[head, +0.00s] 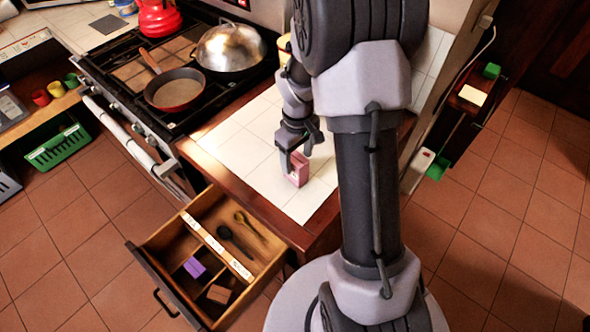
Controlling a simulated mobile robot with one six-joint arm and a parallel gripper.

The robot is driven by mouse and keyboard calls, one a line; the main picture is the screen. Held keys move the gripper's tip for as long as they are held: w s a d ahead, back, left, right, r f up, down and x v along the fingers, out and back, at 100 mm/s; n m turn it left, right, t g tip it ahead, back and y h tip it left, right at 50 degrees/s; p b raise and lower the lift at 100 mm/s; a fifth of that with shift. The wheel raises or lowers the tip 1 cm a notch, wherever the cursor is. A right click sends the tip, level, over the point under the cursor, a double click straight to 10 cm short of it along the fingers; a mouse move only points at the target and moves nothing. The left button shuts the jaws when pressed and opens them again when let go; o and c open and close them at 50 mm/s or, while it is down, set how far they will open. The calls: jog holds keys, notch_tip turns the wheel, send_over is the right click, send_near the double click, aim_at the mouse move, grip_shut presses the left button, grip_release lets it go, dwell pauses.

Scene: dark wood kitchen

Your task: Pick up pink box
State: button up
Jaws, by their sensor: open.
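The pink box (298,169) stands on the white tiled counter (287,202), near its front right part. My gripper (296,160) is right at the box, with its fingers pointing down. One dark finger is at the box's left side. The jaws are open. I cannot tell whether a finger touches the box, and the far finger is partly hidden. My own arm covers the counter to the right of the box.
An open drawer (150,268) juts out below the counter, holding a purple block (194,267), a brown block (219,294) and spoons (250,228). The stove at the left carries a frying pan (175,90), a domed lid (230,47) and a red kettle (158,17).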

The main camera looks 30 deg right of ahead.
jog(key=f+b, duration=0.1)
jog(key=f, duration=0.1)
jog(key=f+b, duration=0.1)
jog(key=f, duration=0.2)
jog(key=shift+a+f, duration=0.2)
jog(key=shift+f, duration=0.15)
jog(key=shift+r, duration=0.15)
jog(key=shift+c, duration=0.8)
grip_shut()
jog(key=shift+r, duration=0.1)
